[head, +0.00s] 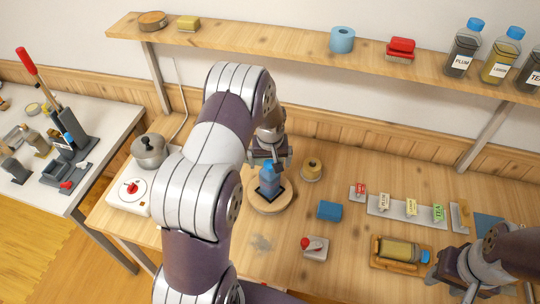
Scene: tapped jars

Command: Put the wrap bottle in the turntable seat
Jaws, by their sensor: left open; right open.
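A small blue bottle (268,180) stands upright at the dark square seat (281,194) on the round wooden turntable (270,207). My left gripper (269,163) is open, right at the bottle's top; I cannot tell whether the fingers touch it. Another bottle (396,250), with an olive body and a blue cap, lies on its side in a wooden cradle (376,263). The picture does not show for certain which is the wrap bottle. My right gripper (470,292) is open at the lower right, near the cradle and apart from the lying bottle.
A rack of labels (405,209) stands behind the cradle. A pot (149,150) sits on a burner at left. The shelf (270,45) overhangs behind, with labelled bottles at right.

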